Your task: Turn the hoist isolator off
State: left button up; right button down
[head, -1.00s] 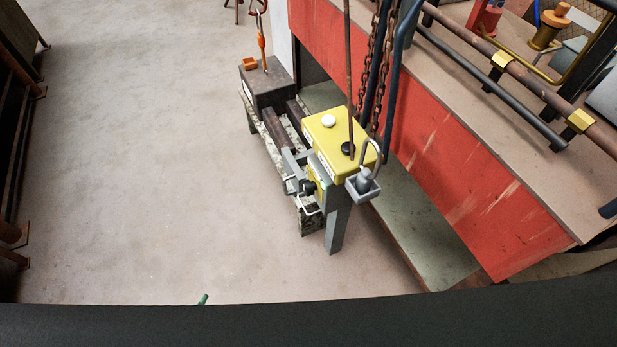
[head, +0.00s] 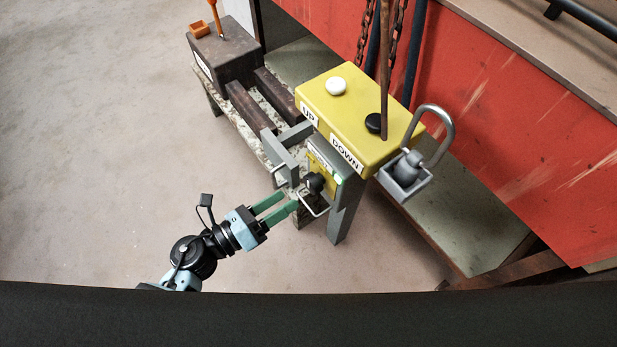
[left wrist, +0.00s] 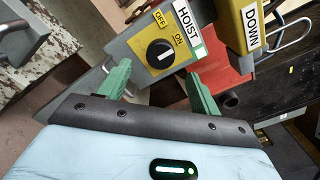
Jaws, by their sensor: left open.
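The hoist isolator (head: 321,172) is a grey box with a yellow face below the yellow UP/DOWN pendant. Its black rotary knob (head: 315,183) faces my left gripper. In the left wrist view the knob (left wrist: 160,54) has a white mark, with OFF and ON labels and a HOIST plate beside it; which label the mark points to is hard to tell. My left gripper (head: 289,200) is open and empty, its green fingers a short way from the knob. In the left wrist view the fingers (left wrist: 156,80) stand either side below the knob, apart from it. My right gripper is not in view.
A wire guard (head: 314,206) sticks out below the knob, and a grey bracket (head: 283,162) stands to its left. The yellow pendant box (head: 352,118) overhangs the isolator. A padlock-like shackle holder (head: 405,172) is at its right. Floor at left is clear.

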aim_at(308, 186)
pick_arm(q)
jog(key=shift+x, duration=3.9)
jog(key=c, duration=1)
